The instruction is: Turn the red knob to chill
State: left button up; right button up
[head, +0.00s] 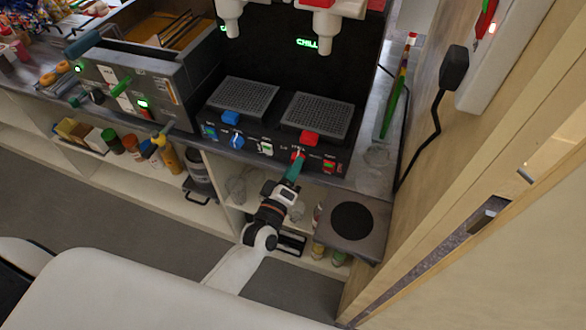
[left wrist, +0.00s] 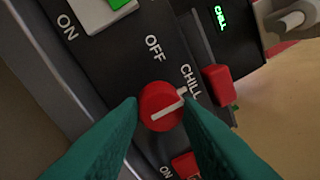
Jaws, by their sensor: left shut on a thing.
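The red knob (left wrist: 160,108) sits on the dark front panel of the drinks machine, and also shows in the head view (head: 299,154). Its white pointer line slants up and right, toward the printed CHILL label (left wrist: 190,80). The OFF label (left wrist: 153,47) is further up and left. My left gripper (head: 294,169) reaches the panel from below, its teal fingers shut on the red knob, one on each side in the left wrist view (left wrist: 161,104). A green display (head: 307,43) reads CHILL, as it does in the left wrist view (left wrist: 220,18). My right gripper is not in view.
A red push-piece (head: 310,137) and a red switch (head: 328,165) are close to the knob. A blue knob (head: 236,140) and a white switch with green (head: 265,147) are to its left. A wooden wall (head: 470,140) bounds the right side.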

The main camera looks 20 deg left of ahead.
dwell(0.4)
pick_arm(q)
jog(key=o, duration=1)
jog(key=s, duration=0.4)
jog(key=s+b, duration=0.1)
jog(key=s, duration=0.3)
jog(key=s+a+f+b, duration=0.1)
jog(key=s, duration=0.3)
jog(key=shift+f, duration=0.1)
